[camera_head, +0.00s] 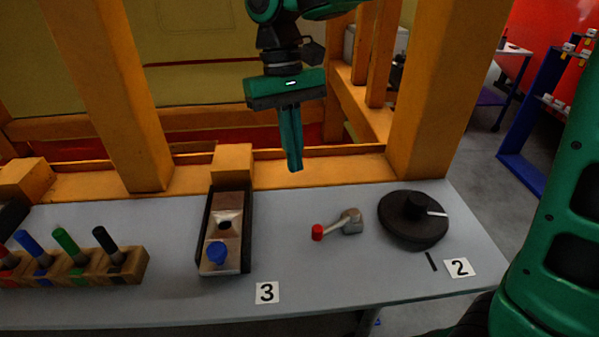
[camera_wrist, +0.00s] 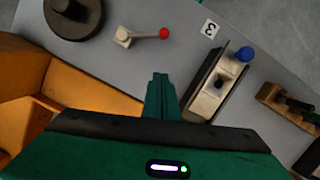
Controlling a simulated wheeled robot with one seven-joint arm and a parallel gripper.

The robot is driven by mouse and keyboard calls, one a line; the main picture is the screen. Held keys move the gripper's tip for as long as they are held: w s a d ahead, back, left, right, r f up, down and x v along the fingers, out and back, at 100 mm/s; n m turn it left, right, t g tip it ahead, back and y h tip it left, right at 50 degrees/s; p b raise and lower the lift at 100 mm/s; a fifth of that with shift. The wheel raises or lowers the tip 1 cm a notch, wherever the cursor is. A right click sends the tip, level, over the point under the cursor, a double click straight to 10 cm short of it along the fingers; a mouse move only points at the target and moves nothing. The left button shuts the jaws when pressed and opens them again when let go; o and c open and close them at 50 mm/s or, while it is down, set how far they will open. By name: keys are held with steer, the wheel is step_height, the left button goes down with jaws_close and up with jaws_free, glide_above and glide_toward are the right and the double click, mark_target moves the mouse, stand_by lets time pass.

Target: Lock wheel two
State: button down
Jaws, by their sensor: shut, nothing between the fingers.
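The black wheel (camera_head: 412,220) lies flat on the grey table at the right, beside the label 2 (camera_head: 458,268). It has a black hub and a white mark on its top, pointing right. A black line is on the table in front of it. The wheel also shows at the top left of the wrist view (camera_wrist: 74,14), partly cut off. A metal lever with a red knob (camera_head: 337,226) sits left of the wheel; it also shows in the wrist view (camera_wrist: 143,36). My gripper (camera_head: 295,168) is shut and empty, pointing down above the table's back edge, behind and left of the lever.
A black-sided metal device with a blue knob (camera_head: 217,253) stands left of the lever, near label 3 (camera_head: 267,292). A wooden block with several coloured handles (camera_head: 75,265) is at the far left. Orange posts (camera_head: 433,95) rise behind the table.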

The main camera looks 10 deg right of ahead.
steer(key=x, duration=0.9)
steer(key=shift+s+f, duration=0.1)
steer(key=shift+s, duration=0.05)
steer(key=shift+s+d+r, duration=0.1)
steer(key=shift+s+d, duration=0.15)
steer(key=shift+s, duration=0.3)
steer(key=shift+s+d+r, duration=0.1)
steer(key=shift+s+d, duration=0.1)
steer(key=shift+s, duration=0.4)
steer(key=shift+s+d, duration=0.2)
steer(key=shift+s, duration=0.4)
steer(key=shift+s+a, duration=0.1)
steer(key=shift+s, duration=0.05)
steer(key=shift+s, duration=0.1)
